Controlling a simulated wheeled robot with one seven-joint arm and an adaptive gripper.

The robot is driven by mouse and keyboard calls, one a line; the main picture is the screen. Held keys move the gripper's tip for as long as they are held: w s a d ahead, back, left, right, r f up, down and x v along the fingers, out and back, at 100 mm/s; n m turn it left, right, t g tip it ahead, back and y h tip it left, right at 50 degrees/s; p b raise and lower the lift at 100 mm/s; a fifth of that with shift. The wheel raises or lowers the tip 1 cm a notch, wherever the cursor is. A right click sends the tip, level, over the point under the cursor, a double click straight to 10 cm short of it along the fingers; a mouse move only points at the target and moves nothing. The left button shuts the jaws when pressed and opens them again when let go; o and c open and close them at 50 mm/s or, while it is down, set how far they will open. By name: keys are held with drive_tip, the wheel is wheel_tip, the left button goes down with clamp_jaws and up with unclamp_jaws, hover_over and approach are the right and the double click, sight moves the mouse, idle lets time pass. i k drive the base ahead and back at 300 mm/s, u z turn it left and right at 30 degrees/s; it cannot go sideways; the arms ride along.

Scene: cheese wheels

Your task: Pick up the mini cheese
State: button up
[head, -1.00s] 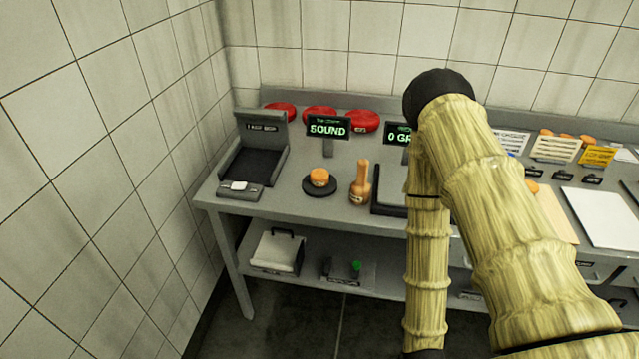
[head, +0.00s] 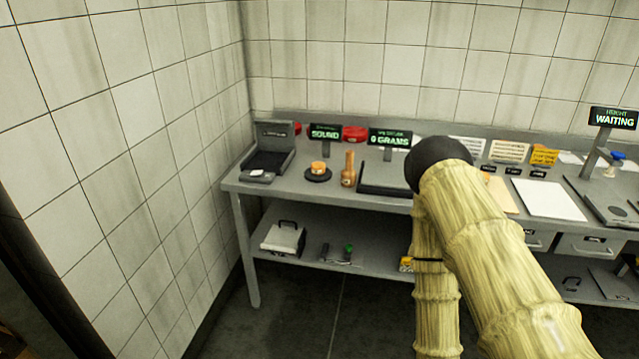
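A small orange cheese-like wheel (head: 318,167) sits on a round black pad (head: 318,175) near the left end of the grey bench. It looks like the mini cheese, but its label is too small to read. My arm, in a yellow ribbed sleeve with a black joint, rises at the right of centre and hides part of the bench. My gripper is not visible, so I cannot see its fingers or anything in it.
A wooden mallet-like tool (head: 348,170) stands right of the pad. A grey open tray (head: 268,162) is to its left. Signs read "SOUND" (head: 324,133) and "GRAMS" (head: 390,139). Red rounds (head: 355,133) lie behind. Floor (head: 300,320) in front looks clear.

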sight(318, 169)
drive_tip(key=u, duration=0.6)
drive_tip(key=i, duration=0.55)
drive_tip(key=u, duration=0.5)
drive_tip(key=i, duration=1.65)
drive_tip(key=z, duration=0.9)
